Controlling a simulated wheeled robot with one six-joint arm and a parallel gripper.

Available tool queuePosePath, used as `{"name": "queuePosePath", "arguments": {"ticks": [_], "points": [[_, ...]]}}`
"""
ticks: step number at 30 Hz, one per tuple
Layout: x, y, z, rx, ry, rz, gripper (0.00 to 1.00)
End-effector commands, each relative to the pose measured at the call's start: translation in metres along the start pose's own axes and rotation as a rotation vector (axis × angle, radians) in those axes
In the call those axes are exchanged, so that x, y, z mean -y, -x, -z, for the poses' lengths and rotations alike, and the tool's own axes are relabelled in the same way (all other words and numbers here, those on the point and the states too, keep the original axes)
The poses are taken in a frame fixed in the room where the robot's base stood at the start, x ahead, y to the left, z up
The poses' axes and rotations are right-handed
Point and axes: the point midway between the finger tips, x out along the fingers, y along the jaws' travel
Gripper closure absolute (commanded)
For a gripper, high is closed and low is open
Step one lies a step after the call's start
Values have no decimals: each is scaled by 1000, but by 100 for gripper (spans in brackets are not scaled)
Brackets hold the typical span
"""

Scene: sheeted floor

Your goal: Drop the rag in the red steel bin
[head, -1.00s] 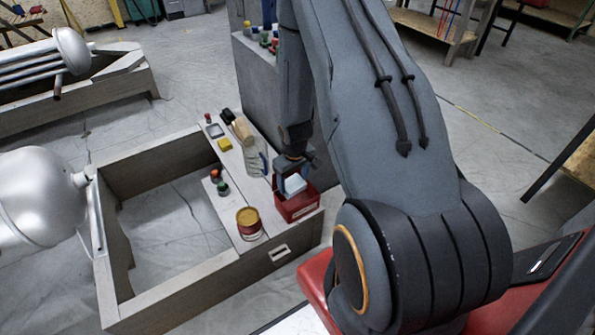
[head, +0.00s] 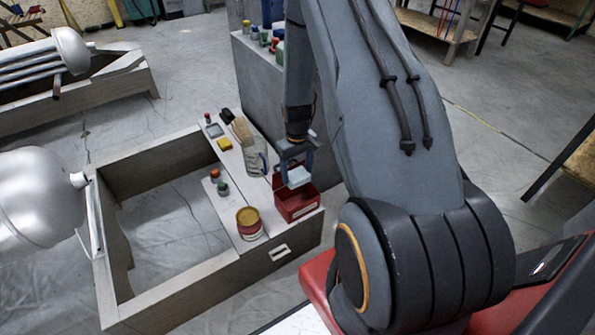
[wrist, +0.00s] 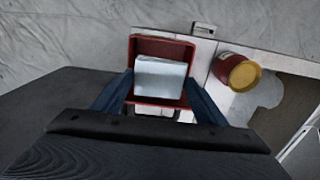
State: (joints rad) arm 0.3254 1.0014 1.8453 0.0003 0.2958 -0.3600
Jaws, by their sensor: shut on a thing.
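The rag (head: 298,176) is a pale, folded, block-like cloth. My gripper (head: 296,170) points down and is shut on it. The exact height of the rag above the rim is hard to tell.
A red can with a yellow lid (head: 249,222) stands left of the bin. A clear jug (head: 256,160) stands behind it. The bench frame (head: 210,285) has an open middle.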

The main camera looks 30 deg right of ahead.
Motion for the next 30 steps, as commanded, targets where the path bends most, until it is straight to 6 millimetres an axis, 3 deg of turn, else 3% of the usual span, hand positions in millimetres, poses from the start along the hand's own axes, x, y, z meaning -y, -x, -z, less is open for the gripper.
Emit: {"name": "queuePosePath", "arguments": {"ticks": [21, 30], "points": [[0, -63, 1, -2, 0, -1, 52], [0, -69, 1, -3, 0, -1, 52]]}}
